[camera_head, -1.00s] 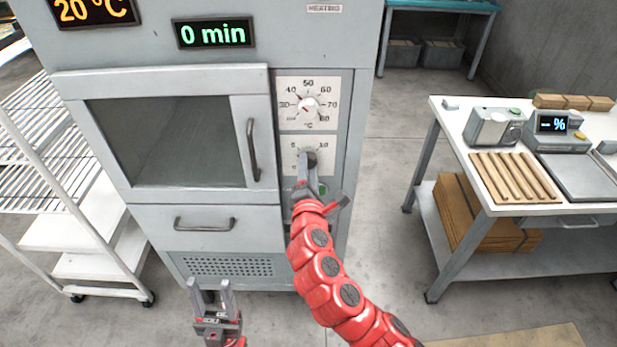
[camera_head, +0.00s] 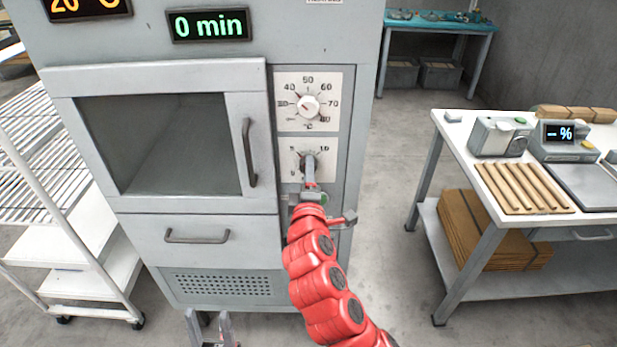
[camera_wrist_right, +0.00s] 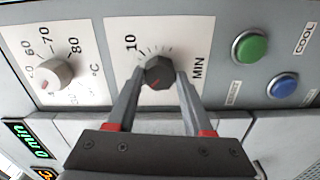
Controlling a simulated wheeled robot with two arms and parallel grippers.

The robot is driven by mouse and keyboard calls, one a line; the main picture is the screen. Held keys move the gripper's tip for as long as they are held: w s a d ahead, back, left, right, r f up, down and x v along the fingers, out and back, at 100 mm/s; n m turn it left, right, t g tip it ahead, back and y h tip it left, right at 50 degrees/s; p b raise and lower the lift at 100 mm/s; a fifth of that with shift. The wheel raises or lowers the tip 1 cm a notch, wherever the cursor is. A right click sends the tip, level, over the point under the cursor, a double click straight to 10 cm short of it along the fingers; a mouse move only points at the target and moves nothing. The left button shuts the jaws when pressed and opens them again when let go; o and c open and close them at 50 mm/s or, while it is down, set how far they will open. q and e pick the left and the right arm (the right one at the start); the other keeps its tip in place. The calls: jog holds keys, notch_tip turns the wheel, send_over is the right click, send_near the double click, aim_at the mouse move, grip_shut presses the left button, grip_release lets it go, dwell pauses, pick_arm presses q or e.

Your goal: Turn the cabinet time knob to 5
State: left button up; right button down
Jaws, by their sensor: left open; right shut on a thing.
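The time knob (camera_wrist_right: 159,72) is dark, on a white dial plate marked MIN and 10 in the right wrist view. In the head view the dial plate (camera_head: 323,146) shows 0, 5 and 10, and my gripper partly covers the knob. The display (camera_head: 209,25) reads 0 min. My right gripper (camera_head: 308,168) is shut on the time knob, with one finger on each side of it; it also shows in the right wrist view (camera_wrist_right: 158,82). My left gripper (camera_head: 209,318) is open and empty, low in front of the cabinet (camera_head: 215,232), cut off by the bottom edge.
The white temperature knob (camera_head: 308,106) sits above the time dial. Green (camera_wrist_right: 249,47) and blue (camera_wrist_right: 283,86) buttons are beside the time dial in the wrist view. A wire rack (camera_head: 50,150) stands left, and a work table (camera_head: 450,128) stands right across open floor.

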jog(key=shift+f, duration=0.1)
dwell(0.3)
jog(key=shift+c, duration=1.5)
grip_release()
jog(key=s+p, duration=0.8)
jog(key=s, duration=0.9)
jog(key=shift+s, duration=0.25)
